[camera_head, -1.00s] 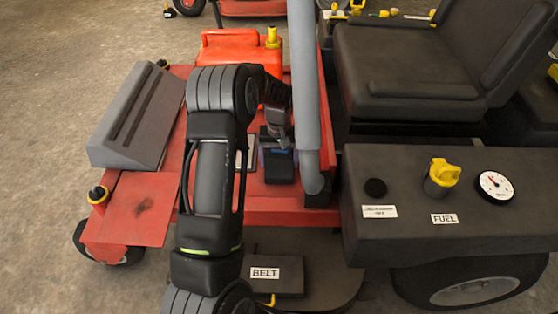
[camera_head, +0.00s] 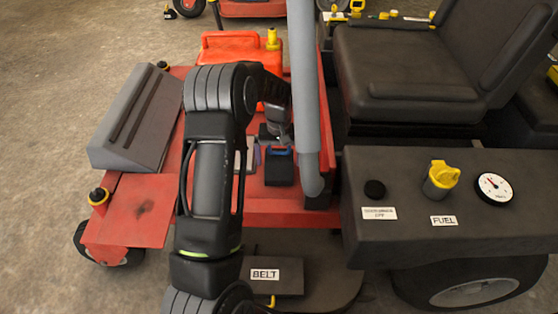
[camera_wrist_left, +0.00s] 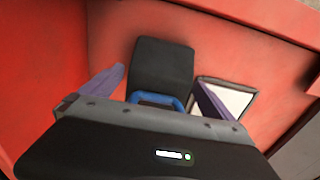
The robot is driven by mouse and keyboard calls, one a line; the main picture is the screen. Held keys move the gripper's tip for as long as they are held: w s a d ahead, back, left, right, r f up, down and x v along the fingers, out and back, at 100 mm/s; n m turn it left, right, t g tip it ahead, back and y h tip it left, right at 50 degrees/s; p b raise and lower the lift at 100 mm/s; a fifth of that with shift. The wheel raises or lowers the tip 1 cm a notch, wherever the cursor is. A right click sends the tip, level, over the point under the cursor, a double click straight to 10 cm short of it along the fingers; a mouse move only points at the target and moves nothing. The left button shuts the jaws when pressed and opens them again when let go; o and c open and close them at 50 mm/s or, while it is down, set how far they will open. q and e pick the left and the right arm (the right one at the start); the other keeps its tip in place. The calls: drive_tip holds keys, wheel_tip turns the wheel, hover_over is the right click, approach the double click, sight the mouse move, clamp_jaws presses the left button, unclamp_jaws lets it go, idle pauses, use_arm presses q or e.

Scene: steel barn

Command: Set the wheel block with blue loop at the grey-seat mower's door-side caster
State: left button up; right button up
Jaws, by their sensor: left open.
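The wheel block with blue loop (camera_head: 281,169) is a dark block on the red floor plate of the mower (camera_head: 285,205), with the blue loop at its far edge. In the left wrist view the block (camera_wrist_left: 162,68) lies ahead, its blue loop (camera_wrist_left: 155,99) nearest the gripper. My left gripper (camera_head: 272,138) is open, just beyond the block in the head view. Its purple fingers stand apart either side of the loop; I cannot tell if they touch anything. The mower's seat (camera_head: 400,65) is dark grey. A front caster (camera_head: 105,250) shows at lower left. My right gripper is out of view.
A grey sloped box (camera_head: 135,118) sits on the red deck. A pale plate (camera_wrist_left: 228,97) lies beside the block. A grey upright post (camera_head: 304,100) stands close to my left gripper. A dark fuel console (camera_head: 445,200) is at right. Concrete floor (camera_head: 60,80) is open at left.

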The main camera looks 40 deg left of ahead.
sight(279, 159)
use_arm(q)
wheel_tip(279, 159, up, 10)
drive_tip(key=p, duration=0.2)
drive_tip(key=shift+r, duration=0.25)
idle(0.4)
